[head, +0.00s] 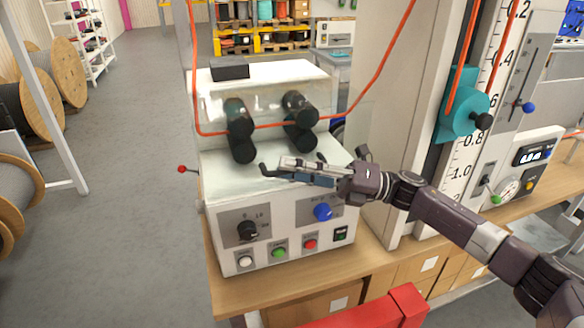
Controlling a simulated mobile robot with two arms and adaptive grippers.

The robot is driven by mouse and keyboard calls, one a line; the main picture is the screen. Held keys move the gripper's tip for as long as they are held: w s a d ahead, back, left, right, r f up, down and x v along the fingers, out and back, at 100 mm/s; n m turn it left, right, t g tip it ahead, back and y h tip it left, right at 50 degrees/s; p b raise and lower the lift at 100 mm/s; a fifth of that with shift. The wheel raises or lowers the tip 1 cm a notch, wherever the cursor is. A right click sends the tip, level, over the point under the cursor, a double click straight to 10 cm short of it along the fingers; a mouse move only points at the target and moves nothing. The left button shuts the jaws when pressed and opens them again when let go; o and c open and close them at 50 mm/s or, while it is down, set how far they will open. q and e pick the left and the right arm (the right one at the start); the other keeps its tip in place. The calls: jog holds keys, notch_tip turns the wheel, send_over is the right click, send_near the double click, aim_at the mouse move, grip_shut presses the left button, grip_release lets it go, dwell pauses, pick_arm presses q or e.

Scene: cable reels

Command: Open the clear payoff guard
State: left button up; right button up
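The clear payoff guard (270,97) is a see-through cover on the upper front of the white machine (228,190). It appears down over several dark rollers (243,147). My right gripper (290,166) reaches in from the right, just above the front ledge below the guard, with its fingers pointing left. I cannot tell whether it touches the guard's lower edge, or whether its fingers are open or shut. My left gripper is not in view.
An orange cable (363,88) runs across the rollers and up right. A red-knobbed lever (182,169) sticks out left. Knobs and buttons, including a blue knob (323,211), line the front panel. A tall measuring column (465,150) stands right.

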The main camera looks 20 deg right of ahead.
grip_shut()
dwell(0.3)
